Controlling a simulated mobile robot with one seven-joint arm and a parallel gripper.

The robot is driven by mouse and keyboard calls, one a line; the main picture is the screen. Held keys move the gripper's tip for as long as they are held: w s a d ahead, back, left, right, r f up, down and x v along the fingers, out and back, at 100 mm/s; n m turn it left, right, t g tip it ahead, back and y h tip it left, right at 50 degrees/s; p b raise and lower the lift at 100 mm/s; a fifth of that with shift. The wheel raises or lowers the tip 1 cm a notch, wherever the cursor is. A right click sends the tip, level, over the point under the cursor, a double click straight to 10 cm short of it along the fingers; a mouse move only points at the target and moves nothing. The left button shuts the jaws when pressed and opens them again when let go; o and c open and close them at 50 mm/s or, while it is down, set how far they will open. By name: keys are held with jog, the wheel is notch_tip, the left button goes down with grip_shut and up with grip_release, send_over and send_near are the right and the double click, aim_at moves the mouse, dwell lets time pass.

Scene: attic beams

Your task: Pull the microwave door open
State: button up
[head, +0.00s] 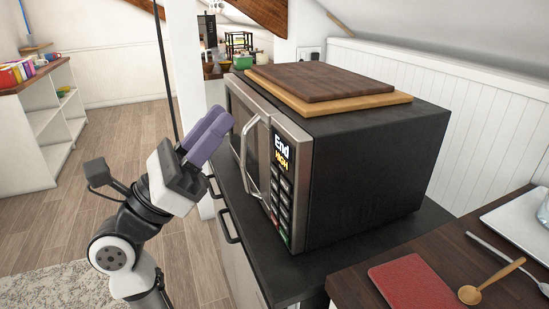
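The microwave (370,165) is a black box with a steel-framed front, standing on a dark counter. Its door (240,118) faces left and looks closed. A curved silver handle (247,160) stands out from the door beside the button panel (281,185). My gripper (226,116) has purple fingers and is in front of the door, to the left of the handle, and appears apart from it. Its fingers lie close together and overlap in this view, so any gap between them is unclear. I see nothing held.
Two wooden boards (325,80) lie on top of the microwave. Drawer handles (228,226) stick out below the counter edge. A table with a red book (413,284) and wooden spoon (490,281) is at lower right. The wooden floor (125,140) at left is open.

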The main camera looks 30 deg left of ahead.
jog(key=w+a+f+n+g+y, duration=0.1)
jog(key=w+a+f+n+y, duration=0.2)
jog(key=w+a+f+y, duration=0.45)
jog(key=n+g+y+b, duration=0.1)
jog(key=g+y, duration=0.2)
jog(key=y, duration=0.3)
send_near(241, 156)
jog(key=shift+h, duration=0.25)
jog(key=w+p, duration=0.1)
jog(key=w, duration=0.2)
jog(key=w+d, duration=0.1)
jog(key=w, duration=0.3)
jog(key=w+p, duration=0.1)
jog(key=w, duration=0.2)
jog(key=shift+w+d+p, duration=0.15)
jog(key=shift+w+p, duration=0.15)
jog(key=shift+w, duration=0.1)
grip_shut()
